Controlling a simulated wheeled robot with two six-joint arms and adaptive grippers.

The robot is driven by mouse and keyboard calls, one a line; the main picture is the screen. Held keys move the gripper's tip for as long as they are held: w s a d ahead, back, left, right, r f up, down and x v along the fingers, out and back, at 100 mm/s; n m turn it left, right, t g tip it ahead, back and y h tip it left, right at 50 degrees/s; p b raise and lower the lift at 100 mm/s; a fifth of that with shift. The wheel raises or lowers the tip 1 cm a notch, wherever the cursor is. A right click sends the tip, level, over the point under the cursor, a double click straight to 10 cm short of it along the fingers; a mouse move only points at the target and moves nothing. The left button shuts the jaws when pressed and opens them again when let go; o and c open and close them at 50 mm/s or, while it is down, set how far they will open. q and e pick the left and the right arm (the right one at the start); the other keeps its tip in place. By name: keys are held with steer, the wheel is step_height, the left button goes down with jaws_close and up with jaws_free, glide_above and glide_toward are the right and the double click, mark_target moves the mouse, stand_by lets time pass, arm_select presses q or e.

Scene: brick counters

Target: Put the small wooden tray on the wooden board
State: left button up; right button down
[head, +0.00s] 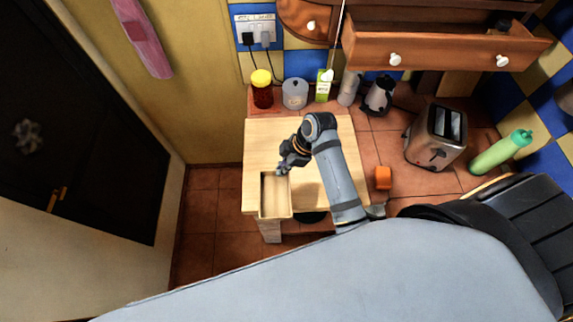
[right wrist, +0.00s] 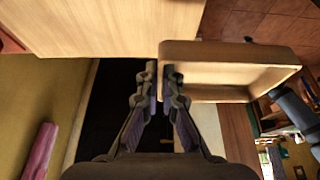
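The small wooden tray (head: 264,201) is a shallow, empty, light-wood box over the front left part of the pale wooden board (head: 325,190). The right wrist view shows the tray (right wrist: 235,94) close up, with the board (right wrist: 90,25) at upper left. My right gripper (head: 281,171) is at the tray's back edge in the head view. In the right wrist view its fingers (right wrist: 161,75) are close together, pinching one tray wall. The tray looks raised; I cannot tell whether it touches the board. My left gripper is not in view.
An orange block (head: 382,178), a toaster (head: 437,138) and a green bottle (head: 502,152) are at right. An open drawer (head: 440,50) juts out above.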

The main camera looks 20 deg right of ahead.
steer(key=w+d+f+b, duration=0.1)
steer(key=w+d+f, duration=0.1)
steer(key=w+f, duration=0.1)
steer(key=w+d+f+b, duration=0.2)
steer(key=w+f, duration=0.1)
steer(key=w+d+f+b, duration=0.1)
steer(key=w+d+f, duration=0.1)
steer(key=w+f, duration=0.1)
steer(key=shift+w+b, duration=0.35)
steer(key=shift+w, duration=0.25)
steer(key=shift+r, duration=0.15)
steer(key=f+b, duration=0.4)
steer(key=b, duration=0.1)
steer(key=shift+w+d, duration=0.15)
steer(key=shift+w, duration=0.05)
steer(key=shift+r, duration=0.25)
steer(key=shift+f, duration=0.15)
